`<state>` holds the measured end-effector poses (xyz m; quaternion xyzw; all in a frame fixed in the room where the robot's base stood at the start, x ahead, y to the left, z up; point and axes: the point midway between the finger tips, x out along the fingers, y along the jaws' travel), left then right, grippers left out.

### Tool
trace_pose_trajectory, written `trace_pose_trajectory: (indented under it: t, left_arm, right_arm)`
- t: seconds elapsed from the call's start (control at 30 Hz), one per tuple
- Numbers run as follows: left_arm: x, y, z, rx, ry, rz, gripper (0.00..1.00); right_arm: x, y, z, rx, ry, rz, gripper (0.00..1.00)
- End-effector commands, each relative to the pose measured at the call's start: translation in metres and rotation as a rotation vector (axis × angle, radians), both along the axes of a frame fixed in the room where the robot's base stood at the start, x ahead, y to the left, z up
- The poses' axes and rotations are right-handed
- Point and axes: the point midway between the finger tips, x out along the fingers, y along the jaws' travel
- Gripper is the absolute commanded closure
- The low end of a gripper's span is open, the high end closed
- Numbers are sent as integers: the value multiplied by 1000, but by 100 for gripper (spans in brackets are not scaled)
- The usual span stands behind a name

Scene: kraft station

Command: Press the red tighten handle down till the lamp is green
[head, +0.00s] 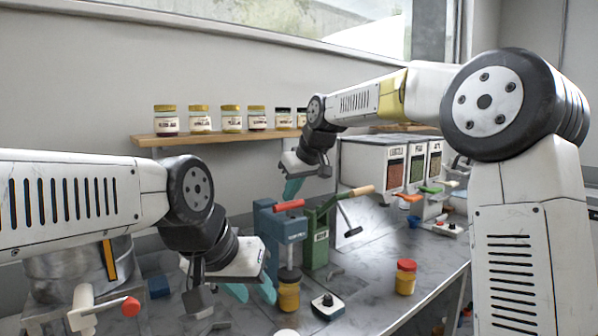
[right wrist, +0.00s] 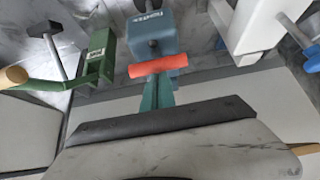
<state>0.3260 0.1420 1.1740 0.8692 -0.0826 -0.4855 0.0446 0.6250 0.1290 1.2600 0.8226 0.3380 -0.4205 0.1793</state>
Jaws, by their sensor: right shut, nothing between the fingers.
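The red handle (head: 288,205) sticks out of the top of a blue press (head: 268,232), roughly level. In the right wrist view the red handle (right wrist: 158,66) lies across, in front of the blue press head (right wrist: 152,32). My right gripper (head: 292,188) is shut and empty, with its teal fingertips just above the handle in the head view; I cannot tell whether they touch it. A jar (head: 289,294) stands under the press. My left gripper (head: 252,291) is low, left of the jar, with its teal fingers apart. I cannot make out a lit lamp or its colour.
A green press (head: 316,238) with a wooden handle (head: 357,191) stands right beside the blue one. A small dark-and-white box (head: 328,306) and a red-lidded jar (head: 405,278) are in front. A shelf (head: 210,138) of jars hangs behind. The bench's right front is fairly clear.

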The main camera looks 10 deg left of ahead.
Motion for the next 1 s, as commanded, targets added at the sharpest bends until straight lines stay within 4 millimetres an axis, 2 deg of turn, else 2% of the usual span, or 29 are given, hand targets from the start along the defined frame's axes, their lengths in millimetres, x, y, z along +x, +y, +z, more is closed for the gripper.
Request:
trace_pose_trajectory:
  t: [0.03,0.63,0.77,1.0]
  left_arm:
    - [0,0,0,0,0,0,64]
    - [0,0,0,0,0,0,64]
    - [0,0,0,0,0,0,64]
    - [0,0,0,0,0,0,64]
  right_arm:
    - [-1,-6,-23,-29,42,-3,100]
    - [-1,-7,-22,-29,40,-3,100]
    - [-5,-11,-12,-26,36,-4,100]
    - [-21,-24,31,-12,13,-5,100]
